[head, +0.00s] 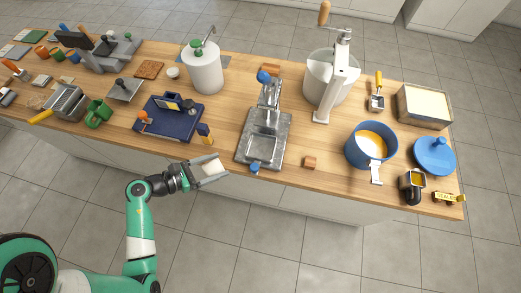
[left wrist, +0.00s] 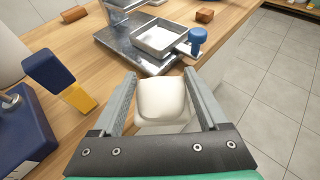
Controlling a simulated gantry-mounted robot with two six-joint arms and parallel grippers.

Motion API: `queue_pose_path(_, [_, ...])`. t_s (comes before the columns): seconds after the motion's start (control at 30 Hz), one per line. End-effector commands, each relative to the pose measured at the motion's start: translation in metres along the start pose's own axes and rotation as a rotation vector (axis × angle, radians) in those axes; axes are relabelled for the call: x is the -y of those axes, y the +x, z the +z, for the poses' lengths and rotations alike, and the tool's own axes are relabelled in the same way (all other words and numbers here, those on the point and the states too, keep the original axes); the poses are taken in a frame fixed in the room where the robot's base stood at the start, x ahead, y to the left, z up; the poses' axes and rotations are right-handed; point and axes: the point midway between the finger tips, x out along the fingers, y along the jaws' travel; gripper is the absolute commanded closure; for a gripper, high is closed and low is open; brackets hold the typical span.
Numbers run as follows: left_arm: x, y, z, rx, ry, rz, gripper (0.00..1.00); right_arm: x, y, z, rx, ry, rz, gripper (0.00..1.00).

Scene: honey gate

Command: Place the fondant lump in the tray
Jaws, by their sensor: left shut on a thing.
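My left gripper (head: 213,168) is at the table's front edge, left of the centre. It is shut on a white, rounded lump, the fondant lump (left wrist: 162,99), with one finger on each side of it in the left wrist view. The lump is apart from the tray. My right gripper is not in view.
A blue pot (head: 370,145) and a box with pale filling (head: 425,106) stand further right.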

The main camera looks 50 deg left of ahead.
Motion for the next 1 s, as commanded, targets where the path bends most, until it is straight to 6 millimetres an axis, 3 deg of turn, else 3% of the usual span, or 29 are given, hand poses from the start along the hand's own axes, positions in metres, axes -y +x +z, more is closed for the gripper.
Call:
queue_pose_path(0.17, [0.0, 0.011, 0.006, -0.001, 0.004, -0.005, 0.84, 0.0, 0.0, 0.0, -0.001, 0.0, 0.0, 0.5])
queue_pose_path(0.4, [0.002, 0.064, 0.028, 0.002, 0.007, -0.008, 0.84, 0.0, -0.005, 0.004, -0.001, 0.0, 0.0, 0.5])
queue_pose_path(0.7, [0.001, 0.115, 0.049, 0.003, 0.004, -0.004, 0.84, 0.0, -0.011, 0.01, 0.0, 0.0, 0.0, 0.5])
queue_pose_path(1.0, [0.0, 0.131, 0.056, 0.0, 0.0, 0.0, 0.84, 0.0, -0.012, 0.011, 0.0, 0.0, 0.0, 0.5])
